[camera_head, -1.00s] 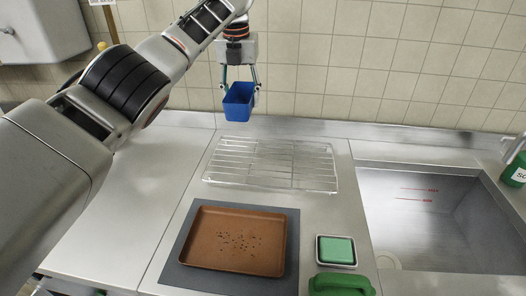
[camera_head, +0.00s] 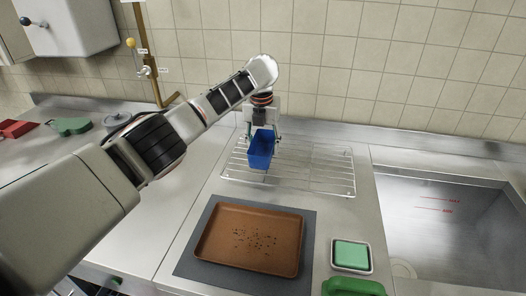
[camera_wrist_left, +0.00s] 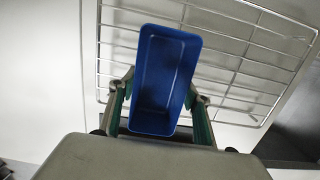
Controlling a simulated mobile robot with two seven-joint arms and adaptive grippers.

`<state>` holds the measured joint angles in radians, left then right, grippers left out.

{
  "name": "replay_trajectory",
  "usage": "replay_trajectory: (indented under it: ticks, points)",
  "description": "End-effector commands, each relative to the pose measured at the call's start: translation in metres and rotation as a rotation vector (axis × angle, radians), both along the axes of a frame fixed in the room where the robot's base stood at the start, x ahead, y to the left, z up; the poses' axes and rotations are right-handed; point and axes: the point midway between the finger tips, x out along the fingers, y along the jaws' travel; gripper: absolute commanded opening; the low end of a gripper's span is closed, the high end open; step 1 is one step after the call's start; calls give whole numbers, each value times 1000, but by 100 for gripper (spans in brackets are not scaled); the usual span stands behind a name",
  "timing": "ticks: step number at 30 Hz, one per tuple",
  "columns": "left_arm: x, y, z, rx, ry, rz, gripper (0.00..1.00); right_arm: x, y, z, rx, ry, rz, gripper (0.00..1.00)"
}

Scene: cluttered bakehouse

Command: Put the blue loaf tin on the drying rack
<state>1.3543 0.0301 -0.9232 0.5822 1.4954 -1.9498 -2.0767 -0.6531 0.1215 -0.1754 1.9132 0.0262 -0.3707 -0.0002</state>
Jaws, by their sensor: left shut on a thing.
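The blue loaf tin (camera_head: 261,152) is held upright in my left gripper (camera_head: 263,136), with one finger on each side of it. In the left wrist view the tin (camera_wrist_left: 164,80) sits between the fingers of the gripper (camera_wrist_left: 160,108), open side facing the camera. The wire drying rack (camera_head: 318,170) lies on the steel counter, and the tin is over its left part. The rack also shows behind the tin in the left wrist view (camera_wrist_left: 245,58). I cannot tell whether the tin's base touches the wires. My right gripper is not in view.
A brown baking tray (camera_head: 250,238) on a grey mat (camera_head: 190,262) lies in front of the rack. A green sponge in a dish (camera_head: 351,255) and a green object (camera_head: 352,287) are to its right. A steel sink (camera_head: 440,225) is at the right. The rack's right part is clear.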

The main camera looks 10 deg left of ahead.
Motion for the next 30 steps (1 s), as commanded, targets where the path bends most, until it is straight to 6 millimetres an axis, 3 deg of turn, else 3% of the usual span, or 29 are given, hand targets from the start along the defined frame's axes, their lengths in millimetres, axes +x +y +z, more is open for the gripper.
replay_trajectory:
  ticks: [6,18,19,21,30]
  points:
    - [0,0,-22,2,0,-1,23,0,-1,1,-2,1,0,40]
    - [0,0,-27,0,0,0,23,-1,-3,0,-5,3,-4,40]
    - [0,0,-27,0,0,0,53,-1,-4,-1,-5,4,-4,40]
    - [0,0,-27,0,0,0,65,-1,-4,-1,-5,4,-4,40]
    - [0,0,-26,1,0,0,65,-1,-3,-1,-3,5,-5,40]
